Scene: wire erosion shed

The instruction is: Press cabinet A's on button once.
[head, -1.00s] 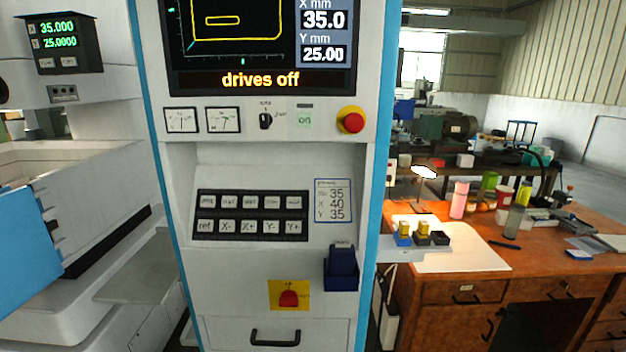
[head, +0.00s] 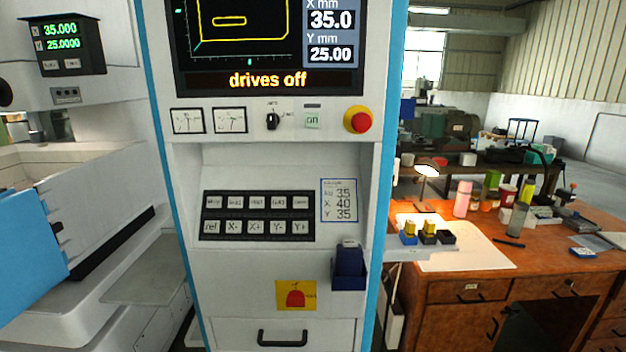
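A tall white control cabinet with blue edges (head: 270,160) stands in the middle of the head view. I cannot read a letter A on it. Its screen (head: 265,40) shows "drives off" in orange, with X 35.0 and Y 25.00. A small pale green button marked "on" (head: 312,120) sits on the panel below the screen. A dark rotary switch (head: 272,121) is to its left and a red mushroom button on a yellow base (head: 358,120) to its right. Neither of my grippers is in view.
A black keypad (head: 258,215) and a blue holder (head: 349,270) are lower on the cabinet. A machine with a green readout (head: 66,44) stands at left. A wooden desk (head: 450,320) with a lamp, bottles and small blocks is at right. Space before the panel is clear.

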